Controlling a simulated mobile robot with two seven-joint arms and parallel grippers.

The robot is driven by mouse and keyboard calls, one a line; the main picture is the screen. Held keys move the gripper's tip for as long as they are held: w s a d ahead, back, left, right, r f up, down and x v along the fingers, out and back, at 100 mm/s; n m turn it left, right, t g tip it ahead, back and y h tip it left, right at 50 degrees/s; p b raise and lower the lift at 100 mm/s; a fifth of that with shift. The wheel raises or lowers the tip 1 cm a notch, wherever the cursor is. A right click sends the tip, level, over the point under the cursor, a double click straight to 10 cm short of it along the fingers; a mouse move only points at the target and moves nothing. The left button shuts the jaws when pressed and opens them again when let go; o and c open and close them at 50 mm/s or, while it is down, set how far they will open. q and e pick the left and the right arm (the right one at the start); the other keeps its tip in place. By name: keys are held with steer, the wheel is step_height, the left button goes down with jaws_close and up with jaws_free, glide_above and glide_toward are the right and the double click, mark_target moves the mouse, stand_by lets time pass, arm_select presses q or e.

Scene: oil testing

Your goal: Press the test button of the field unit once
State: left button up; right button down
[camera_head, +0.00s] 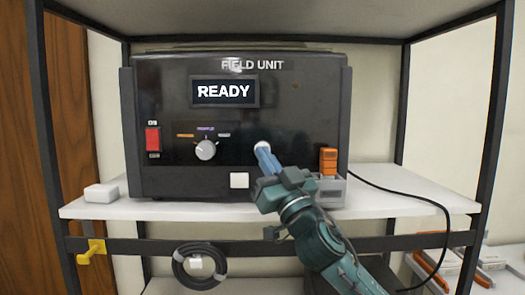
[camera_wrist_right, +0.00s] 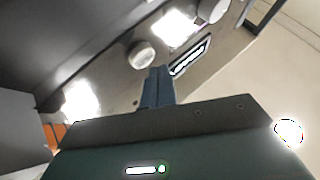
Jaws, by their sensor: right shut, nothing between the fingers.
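The field unit (camera_head: 300,95) is a black box on the shelf. Its display (camera_head: 225,92) reads READY. A round pale button (camera_head: 262,146) sits on its front, right of the dial; no label on it is readable. My right gripper (camera_head: 265,155) is shut and empty, its blue fingers pointing at the panel with the tips at or just in front of this button. I cannot tell whether they touch. In the right wrist view the shut fingers (camera_wrist_right: 157,80) point toward a round pale knob or button (camera_wrist_right: 141,54). My left gripper is out of view.
The panel has a red rocker switch (camera_head: 153,139) and a dial (camera_head: 205,150). A white square (camera_head: 239,180) is at its lower edge. An orange item (camera_head: 328,160) stands in a grey holder right of my gripper. A white block (camera_head: 101,193) lies left; a coiled cable (camera_head: 183,268) hangs below.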

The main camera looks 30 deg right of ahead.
steer(key=shift+w, duration=0.1)
stand_by(0.7)
steer(key=shift+w+d, duration=0.25)
steer(key=shift+w, duration=0.05)
steer(key=shift+w+d, duration=0.2)
steer(key=shift+w, duration=0.15)
stand_by(0.8)
stand_by(0.3)
steer(key=shift+s+a, duration=0.45)
steer(key=shift+s, duration=0.3)
steer(key=s+a, duration=0.1)
steer(key=s, duration=0.1)
steer(key=s+a, duration=0.1)
steer(key=s, duration=0.1)
steer(key=shift+s+a, duration=0.1)
steer(key=shift+a, duration=0.2)
stand_by(0.7)
